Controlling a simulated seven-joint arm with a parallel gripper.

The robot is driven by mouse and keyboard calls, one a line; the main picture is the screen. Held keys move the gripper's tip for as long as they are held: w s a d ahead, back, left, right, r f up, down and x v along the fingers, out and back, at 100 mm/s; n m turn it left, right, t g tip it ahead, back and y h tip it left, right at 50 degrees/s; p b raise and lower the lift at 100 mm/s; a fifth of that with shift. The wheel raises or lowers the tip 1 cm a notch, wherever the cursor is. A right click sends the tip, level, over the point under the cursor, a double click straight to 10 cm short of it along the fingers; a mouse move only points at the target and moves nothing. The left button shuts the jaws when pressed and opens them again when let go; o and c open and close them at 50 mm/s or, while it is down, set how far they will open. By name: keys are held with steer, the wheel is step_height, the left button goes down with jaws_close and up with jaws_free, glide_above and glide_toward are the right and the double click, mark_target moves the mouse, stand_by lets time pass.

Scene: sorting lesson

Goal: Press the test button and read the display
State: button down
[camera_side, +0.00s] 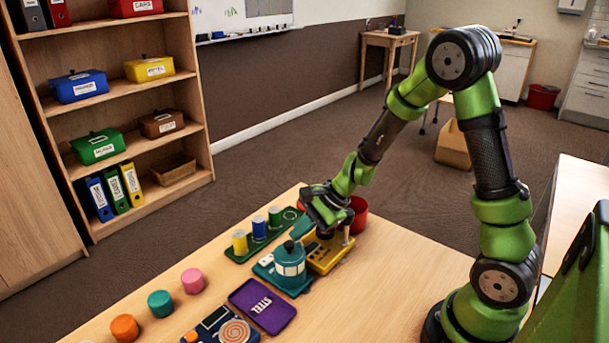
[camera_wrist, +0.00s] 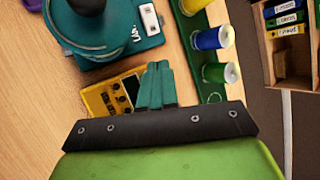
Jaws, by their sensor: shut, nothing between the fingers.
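A yellow box-shaped device (camera_side: 330,257) stands on the table below my gripper (camera_side: 299,232). In the wrist view the yellow device (camera_wrist: 98,103) shows a small dark display-like window (camera_wrist: 131,87) and several dark knobs or buttons; no reading can be made out. I cannot tell which is the test button. My gripper's teal fingers (camera_wrist: 155,84) are shut and empty, and they cover the device's right part in the wrist view. Whether they touch it I cannot tell. A blue device (camera_side: 222,328) with a dark panel and a copper coil is cut off at the bottom edge.
A teal, white-banded device (camera_side: 290,262) stands close beside the yellow one. A green rack (camera_side: 241,254) holds coloured spools behind it. A purple tray (camera_side: 262,305) labelled STEEL and pink, teal and orange pucks lie to the left. A red bowl (camera_side: 358,213) is behind my gripper.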

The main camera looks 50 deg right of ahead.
mark_target(301, 244)
steer(key=shift+f, duration=0.15)
steer(key=shift+f, duration=0.3)
stand_by(0.3)
steer(key=shift+f, duration=0.45)
stand_by(0.8)
steer(key=shift+r, duration=0.9)
steer(key=shift+r, duration=2.5)
